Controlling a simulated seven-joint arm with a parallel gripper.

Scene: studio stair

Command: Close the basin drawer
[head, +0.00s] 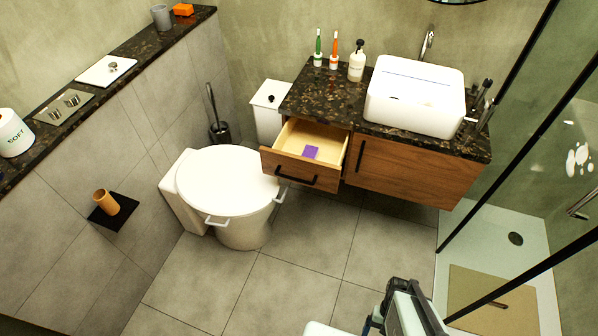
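The basin drawer (298,178) is the left front of the wooden vanity and stands pulled out, showing its pale inside. A small purple item (311,153) lies in it. The drawer front has a black bar handle. My gripper (403,288) shows at the bottom edge, right of the middle, over the floor. It is well apart from the drawer, nearer the camera. Its fingers cannot be made out clearly, and I see nothing held in it.
A white toilet (229,190) with its lid down stands close left of the drawer. A closed wooden cabinet door (410,172) is to its right, under the white basin (416,98). A glass shower (510,235) is at the right. The tiled floor (295,265) in front is clear.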

